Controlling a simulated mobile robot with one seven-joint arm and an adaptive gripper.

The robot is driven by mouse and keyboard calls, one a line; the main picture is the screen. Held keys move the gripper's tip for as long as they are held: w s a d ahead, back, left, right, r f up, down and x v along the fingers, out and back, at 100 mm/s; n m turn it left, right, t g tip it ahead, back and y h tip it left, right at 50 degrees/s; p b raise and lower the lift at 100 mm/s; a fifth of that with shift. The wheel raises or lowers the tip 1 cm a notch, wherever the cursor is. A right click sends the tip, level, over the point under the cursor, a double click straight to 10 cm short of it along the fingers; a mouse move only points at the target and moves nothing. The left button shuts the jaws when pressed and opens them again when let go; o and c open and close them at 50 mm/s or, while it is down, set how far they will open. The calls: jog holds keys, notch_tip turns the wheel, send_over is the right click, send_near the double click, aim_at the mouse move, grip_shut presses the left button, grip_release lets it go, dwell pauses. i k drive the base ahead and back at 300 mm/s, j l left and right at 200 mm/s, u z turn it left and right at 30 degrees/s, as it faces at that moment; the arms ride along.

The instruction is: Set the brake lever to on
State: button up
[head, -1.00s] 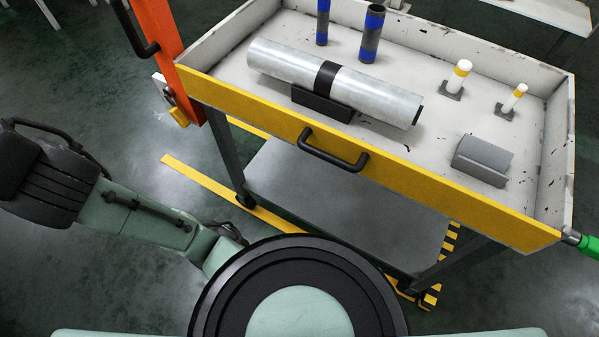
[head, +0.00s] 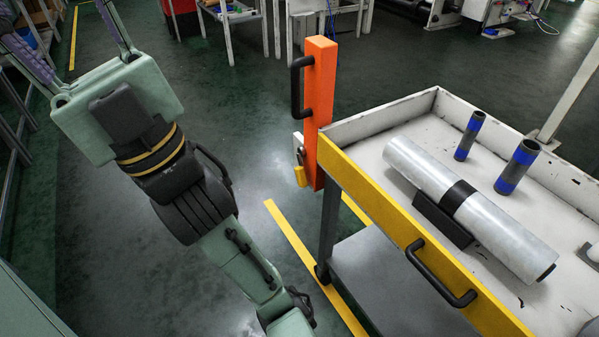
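A small yellow handle (head: 300,176) hangs below a white plate (head: 298,142) on the left side of the orange post (head: 321,112). It may be the brake lever; no on/off marking is readable. The post stands at the left corner of the cart and has a black grab handle (head: 300,87). My gripper (head: 65,40) is at the upper left, well left of the post and touching nothing visible. Its two purple-ridged fingers are spread apart; their tips run out of the top of the picture.
The white-walled cart (head: 379,111) with a yellow front fills the right side. It carries a silver roll (head: 415,165) and two blue-banded tubes. A black handle (head: 440,280) sticks out from its front. Floor between my arm and the post is clear.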

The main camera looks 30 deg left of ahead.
aim_at(301, 178)
jog(key=k+j+u, duration=0.2)
jog(key=j, duration=1.1)
jog(key=i, duration=0.1)
